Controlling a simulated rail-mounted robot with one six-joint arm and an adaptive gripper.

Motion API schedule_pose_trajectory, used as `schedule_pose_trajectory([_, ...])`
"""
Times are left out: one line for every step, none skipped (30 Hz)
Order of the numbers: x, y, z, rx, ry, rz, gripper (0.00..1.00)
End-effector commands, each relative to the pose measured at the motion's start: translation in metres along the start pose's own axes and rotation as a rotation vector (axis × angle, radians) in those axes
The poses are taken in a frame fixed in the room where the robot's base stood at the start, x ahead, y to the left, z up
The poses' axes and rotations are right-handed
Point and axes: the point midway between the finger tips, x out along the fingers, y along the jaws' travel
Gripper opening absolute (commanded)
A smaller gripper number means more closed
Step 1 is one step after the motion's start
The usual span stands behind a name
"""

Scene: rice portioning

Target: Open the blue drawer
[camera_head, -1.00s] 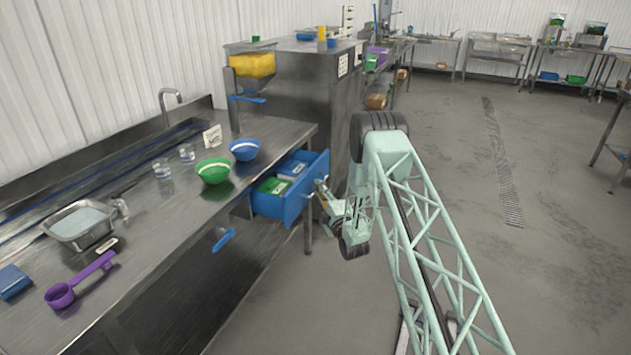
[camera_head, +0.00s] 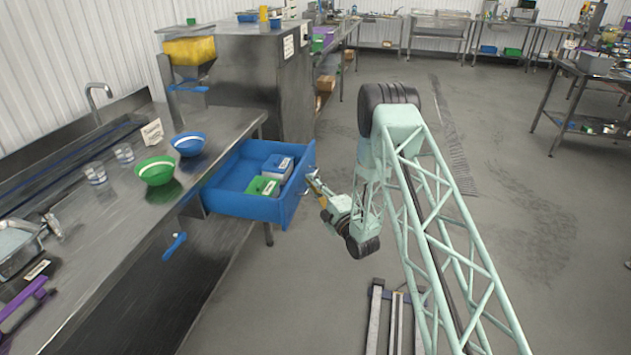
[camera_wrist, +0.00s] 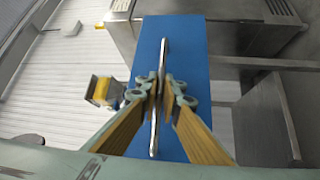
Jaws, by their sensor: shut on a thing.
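The blue drawer (camera_head: 231,203) is pulled well out from under the steel counter in the head view. A green box (camera_head: 263,186) and a blue-and-white box (camera_head: 278,167) lie inside it near its front. In the wrist view the blue drawer front (camera_wrist: 190,61) fills the middle, with a metal bar handle (camera_wrist: 161,72) across it. My gripper (camera_wrist: 161,98) is shut on that handle, with a fingertip on each side of it. My gripper (camera_head: 312,186) is at the drawer's outer face in the head view, where its fingertips are small.
A green bowl (camera_head: 155,171) and a blue bowl (camera_head: 188,144) stand on the counter (camera_head: 110,215) near the drawer. A blue handle (camera_head: 174,247) sticks out from the cabinet below. A yellow-filled dispenser (camera_head: 190,50) stands behind. The floor to the right is open.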

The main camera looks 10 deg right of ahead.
Motion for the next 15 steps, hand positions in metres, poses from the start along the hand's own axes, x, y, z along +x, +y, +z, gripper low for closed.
schedule_pose_trajectory([0.0001,0.0,-0.0005,0.0,0.001,0.0,0.0])
schedule_pose_trajectory([0.0001,0.0001,-0.0005,0.0,0.001,0.0,0.0])
schedule_pose_trajectory([0.0001,0.0002,-0.0005,0.0,0.001,0.0,0.0])
schedule_pose_trajectory([0.0001,0.0001,-0.0004,0.0,0.001,0.0,0.0])
schedule_pose_trajectory([0.0001,0.0002,-0.0004,0.0,0.001,0.0,0.0])
schedule_pose_trajectory([0.0001,0.0002,-0.0003,0.0,0.001,0.0,0.0])
schedule_pose_trajectory([0.0001,0.0002,-0.0003,0.0,0.001,0.0,0.0])
schedule_pose_trajectory([0.0002,0.0002,-0.0003,0.0,0.001,0.0,0.0])
schedule_pose_trajectory([0.0002,0.0002,-0.0003,0.0,0.001,0.0,0.07])
schedule_pose_trajectory([0.0002,0.0002,-0.0003,0.0,0.001,0.0,0.09])
schedule_pose_trajectory([0.0002,0.0002,-0.0003,0.0,0.001,0.0,0.12])
schedule_pose_trajectory([0.0002,0.0002,-0.0003,0.0,0.001,0.0,0.16])
schedule_pose_trajectory([0.0002,0.0002,-0.0003,0.0,0.001,0.0,0.18])
schedule_pose_trajectory([0.0002,0.0002,-0.0003,0.0,0.001,0.0,0.19])
schedule_pose_trajectory([0.0002,0.0002,-0.0003,0.0,0.001,0.0,0.19])
